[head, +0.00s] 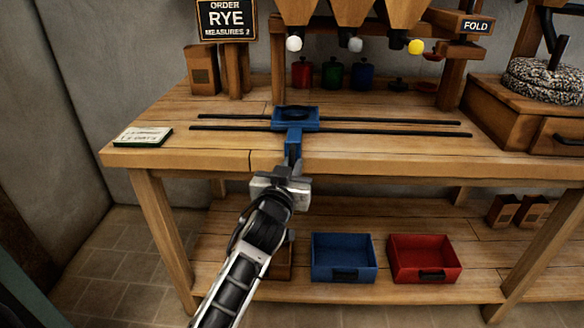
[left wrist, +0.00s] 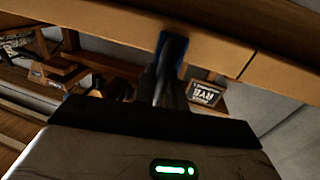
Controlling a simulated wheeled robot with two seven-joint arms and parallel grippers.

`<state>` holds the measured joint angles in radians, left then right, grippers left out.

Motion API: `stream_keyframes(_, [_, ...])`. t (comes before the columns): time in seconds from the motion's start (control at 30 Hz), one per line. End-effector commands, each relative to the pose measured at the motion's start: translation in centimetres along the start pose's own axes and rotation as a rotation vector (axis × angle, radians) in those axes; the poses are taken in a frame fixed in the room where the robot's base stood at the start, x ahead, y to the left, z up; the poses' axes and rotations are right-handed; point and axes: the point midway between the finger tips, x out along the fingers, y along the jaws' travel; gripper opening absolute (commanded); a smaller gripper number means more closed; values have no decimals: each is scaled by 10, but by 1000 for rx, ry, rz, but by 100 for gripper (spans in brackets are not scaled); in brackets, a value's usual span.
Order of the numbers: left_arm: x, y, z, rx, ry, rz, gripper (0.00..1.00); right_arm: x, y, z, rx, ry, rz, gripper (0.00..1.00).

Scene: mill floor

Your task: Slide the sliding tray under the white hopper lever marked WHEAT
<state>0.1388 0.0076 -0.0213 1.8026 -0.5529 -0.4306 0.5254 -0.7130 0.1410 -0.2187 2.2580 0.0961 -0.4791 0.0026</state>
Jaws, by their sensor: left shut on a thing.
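The blue sliding tray (head: 313,123) sits on two black rails that run left to right along the bench. My left gripper (head: 293,166) is shut on the handle; the grip also shows in the left wrist view (left wrist: 167,75). The white lever knob (head: 294,43) hangs at the left of the hoppers, almost straight above the tray in the head view. No WHEAT marking is readable. My right gripper is not in view.
A grey knob (head: 355,45) and a yellow knob (head: 415,47) hang further right. Red, green and blue canisters (head: 333,74) stand behind the rails. An order sign (head: 226,19) reads RYE. Blue (head: 344,275) and red bins sit on the lower shelf. The rails are clear on both sides.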

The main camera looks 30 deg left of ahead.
Motion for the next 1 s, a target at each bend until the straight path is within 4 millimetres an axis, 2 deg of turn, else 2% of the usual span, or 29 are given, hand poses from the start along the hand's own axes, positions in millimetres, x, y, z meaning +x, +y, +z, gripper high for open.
stream_keyframes(0.07, [0, 1, 0, 0, -1, 1, 0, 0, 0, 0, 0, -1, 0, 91])
stream_keyframes(0.1, [0, 1, 0, 0, -1, 1, 19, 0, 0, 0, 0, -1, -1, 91])
stream_keyframes(0.43, [-4, 1, 0, -1, -1, 2, 19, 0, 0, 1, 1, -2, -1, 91])
stream_keyframes(0.8, [-61, 1, 1, -2, -3, 1, 19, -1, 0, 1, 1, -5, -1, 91])
stream_keyframes(1.0, [-75, 0, 0, 0, -1, 1, 19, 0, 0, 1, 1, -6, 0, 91])
